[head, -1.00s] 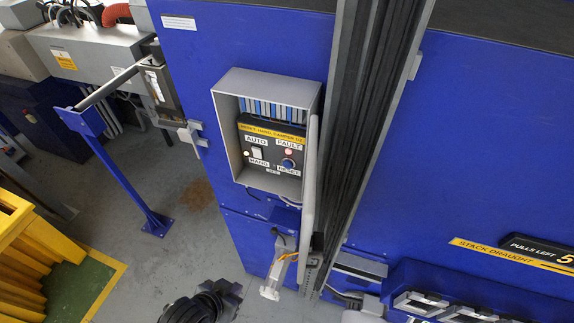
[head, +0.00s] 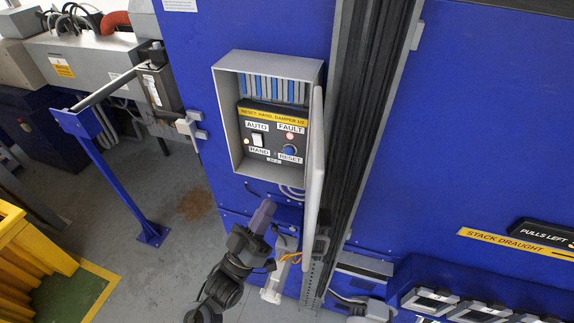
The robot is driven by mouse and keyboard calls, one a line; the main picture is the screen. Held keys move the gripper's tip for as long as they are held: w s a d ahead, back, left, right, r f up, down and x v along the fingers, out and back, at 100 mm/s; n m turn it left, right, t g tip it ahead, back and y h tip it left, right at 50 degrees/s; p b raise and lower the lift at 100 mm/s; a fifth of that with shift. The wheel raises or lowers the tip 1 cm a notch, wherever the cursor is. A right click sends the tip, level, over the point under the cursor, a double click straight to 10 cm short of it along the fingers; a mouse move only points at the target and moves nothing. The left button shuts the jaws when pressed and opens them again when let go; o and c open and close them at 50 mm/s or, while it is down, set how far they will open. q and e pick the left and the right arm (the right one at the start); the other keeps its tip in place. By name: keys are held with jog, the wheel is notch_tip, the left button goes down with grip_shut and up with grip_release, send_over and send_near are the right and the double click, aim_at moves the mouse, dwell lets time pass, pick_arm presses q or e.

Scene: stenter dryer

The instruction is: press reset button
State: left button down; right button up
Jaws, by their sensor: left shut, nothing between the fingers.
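The blue round reset button (head: 289,150) sits on the dark panel (head: 268,117) inside an open grey control box (head: 227,120), just above its RESET label. A red fault light (head: 290,136) is above the button. An AUTO/HAND switch (head: 257,140) is to its left. My left gripper (head: 267,207) is shut and empty, below the box and apart from it, with its fingers pointing up. Nothing hides the button. My right gripper is not in view.
The box's grey door (head: 316,155) stands open along its right side. A dark vertical rail (head: 362,130) runs beyond the door. The floor (head: 140,270) at left has free room.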

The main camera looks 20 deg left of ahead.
aim_at(289, 150)
pick_arm(q)
jog(key=shift+t, duration=0.6)
jog(key=w+r, duration=0.1)
jog(key=w+r+b, duration=0.1)
jog(key=r, duration=0.1)
jog(key=shift+w+a+r, duration=0.1)
jog(key=shift+w, duration=0.1)
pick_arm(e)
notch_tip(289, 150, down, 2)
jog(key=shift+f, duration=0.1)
pick_arm(q)
jog(key=shift+w, duration=0.1)
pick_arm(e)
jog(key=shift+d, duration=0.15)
pick_arm(q)
jog(key=w+b, duration=0.3)
jog(key=w, duration=0.5)
jog(key=shift+w, duration=0.3)
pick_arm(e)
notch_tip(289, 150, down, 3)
pick_arm(q)
jog(key=shift+a, duration=0.1)
dwell(0.9)
